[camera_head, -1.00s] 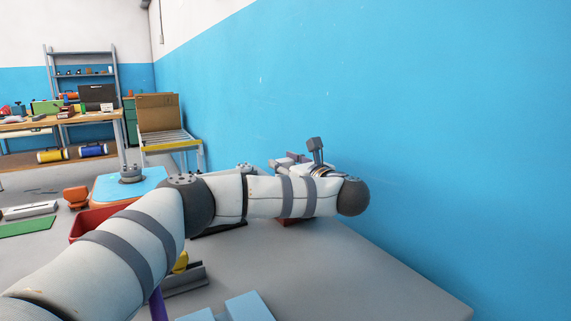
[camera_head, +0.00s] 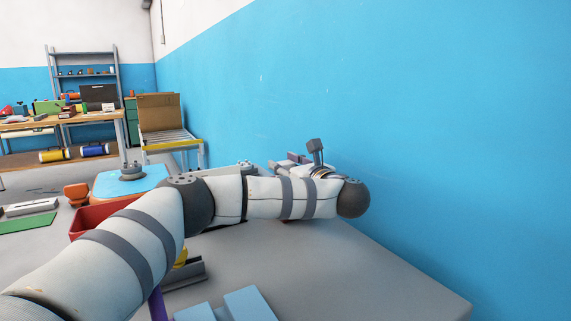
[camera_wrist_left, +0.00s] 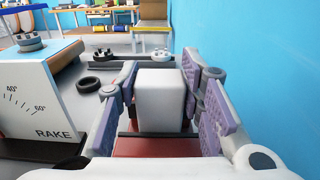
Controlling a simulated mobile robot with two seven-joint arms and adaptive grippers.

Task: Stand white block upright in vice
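The white block (camera_wrist_left: 160,98) stands upright between the two purple-padded fingers of my left gripper (camera_wrist_left: 161,85) in the left wrist view. The pads lie close along both sides of the block, but I cannot tell whether they press on it. A red surface (camera_wrist_left: 130,146) shows beneath the block, probably part of the vice; how the block's foot sits in it is hidden. In the head view my left gripper (camera_head: 290,160) is partly hidden behind my forearm near the blue wall, and the block cannot be made out. My right gripper is out of view.

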